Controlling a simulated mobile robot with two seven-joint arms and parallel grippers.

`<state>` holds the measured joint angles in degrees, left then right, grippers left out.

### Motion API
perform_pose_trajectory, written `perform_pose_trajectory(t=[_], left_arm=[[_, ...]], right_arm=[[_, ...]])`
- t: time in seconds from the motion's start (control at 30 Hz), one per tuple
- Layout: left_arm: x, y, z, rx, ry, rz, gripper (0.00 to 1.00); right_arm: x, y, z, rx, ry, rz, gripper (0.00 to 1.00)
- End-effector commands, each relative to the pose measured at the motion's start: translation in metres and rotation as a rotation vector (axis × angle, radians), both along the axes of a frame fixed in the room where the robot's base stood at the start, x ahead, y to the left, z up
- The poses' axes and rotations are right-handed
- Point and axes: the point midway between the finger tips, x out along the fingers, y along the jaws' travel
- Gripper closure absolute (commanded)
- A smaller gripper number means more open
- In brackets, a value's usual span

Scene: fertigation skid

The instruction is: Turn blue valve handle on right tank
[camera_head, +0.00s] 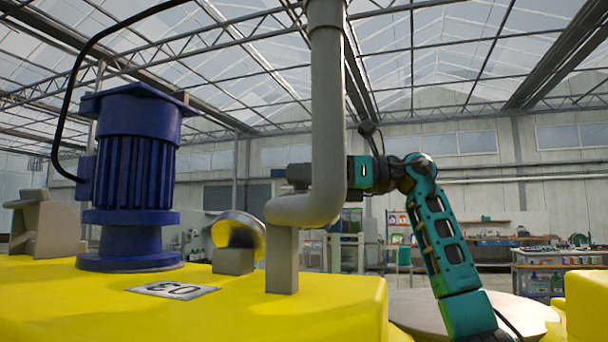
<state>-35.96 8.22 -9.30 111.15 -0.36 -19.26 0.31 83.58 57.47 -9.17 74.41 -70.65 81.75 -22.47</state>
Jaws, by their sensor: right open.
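No blue valve handle can be made out in this view. A yellow tank top (330,312) fills the lower left, with a blue motor (136,165) standing upright on it. A grey vertical pipe (327,110) bends at its foot beside a grey post on the tank. My right arm rises from the lower right and bends left at the wrist. My right gripper (298,175) points left at the height of the pipe bend. The pipe hides part of the gripper, which looks open and empty. My left gripper is not in view.
A plate with an inverted number (172,290) lies on the tank. A round gauge-like part (238,232) stands left of the pipe. Another yellow block (588,302) is at the right edge. Shelves and a bench (548,262) stand far behind.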

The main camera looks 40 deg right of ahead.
Motion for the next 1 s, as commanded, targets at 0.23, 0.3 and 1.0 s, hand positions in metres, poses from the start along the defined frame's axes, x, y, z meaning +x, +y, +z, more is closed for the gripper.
perform_pose_trajectory(t=[0.23,0.3,1.0], left_arm=[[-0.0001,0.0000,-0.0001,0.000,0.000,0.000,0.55],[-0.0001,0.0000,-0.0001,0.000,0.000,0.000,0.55],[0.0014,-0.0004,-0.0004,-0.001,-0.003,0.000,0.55]], right_arm=[[0.0000,0.0000,-0.0002,0.000,0.000,0.000,0.65],[0.0000,-0.0001,-0.0002,0.000,0.000,0.000,0.72],[-0.0014,-0.0001,-0.0002,-0.008,0.000,-0.192,1.00]])
